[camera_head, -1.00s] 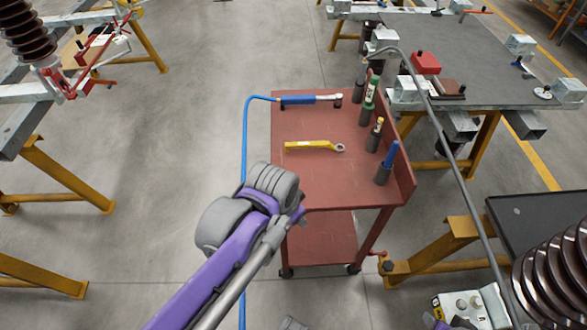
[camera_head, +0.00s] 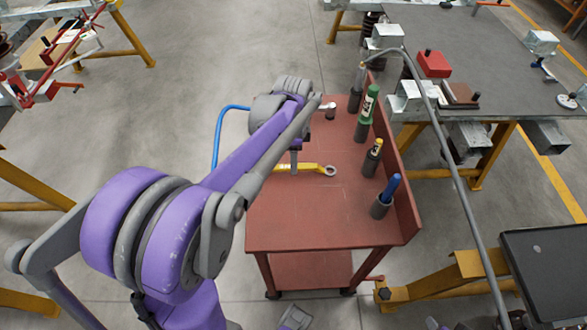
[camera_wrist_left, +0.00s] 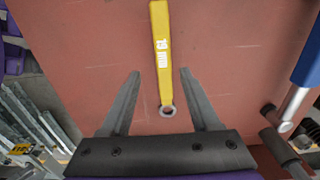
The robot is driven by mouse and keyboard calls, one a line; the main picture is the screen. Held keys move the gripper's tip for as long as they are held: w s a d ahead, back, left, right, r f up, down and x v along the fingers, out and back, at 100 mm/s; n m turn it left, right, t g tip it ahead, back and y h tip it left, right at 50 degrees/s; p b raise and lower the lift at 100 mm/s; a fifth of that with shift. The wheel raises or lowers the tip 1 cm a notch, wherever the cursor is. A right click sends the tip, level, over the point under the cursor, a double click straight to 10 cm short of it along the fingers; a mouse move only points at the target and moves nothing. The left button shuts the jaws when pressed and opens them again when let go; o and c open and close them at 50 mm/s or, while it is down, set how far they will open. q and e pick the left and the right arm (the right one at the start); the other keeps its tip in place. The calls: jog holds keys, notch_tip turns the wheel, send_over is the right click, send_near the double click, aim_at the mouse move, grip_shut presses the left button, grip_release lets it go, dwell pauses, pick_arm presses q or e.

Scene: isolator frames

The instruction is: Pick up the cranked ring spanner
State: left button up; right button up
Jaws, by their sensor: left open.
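The cranked ring spanner (camera_head: 312,168) is yellow with a bare metal ring end and lies flat on the red trolley top (camera_head: 300,215). My left gripper (camera_head: 293,168) is above the trolley top at the spanner, and the arm hides part of the handle's surroundings. In the left wrist view the spanner (camera_wrist_left: 161,45) runs between the two spread, open fingers, its ring end toward the palm. The fingers stand apart from it on both sides. My right gripper does not show.
Bottles and tools in dark holders, including a green bottle (camera_head: 366,112) and a blue-handled tool (camera_head: 386,195), stand along the trolley's right edge. A blue-handled tool (camera_wrist_left: 305,65) with a metal head lies beside the spanner.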

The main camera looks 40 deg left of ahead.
aim_at(301, 170)
pick_arm(q)
jog(key=f, duration=0.5)
jog(key=shift+w+a+f+b, duration=0.1)
jog(key=shift+w+a+b, duration=0.05)
jog(key=shift+w+b, duration=0.15)
grip_shut()
dwell(1.1)
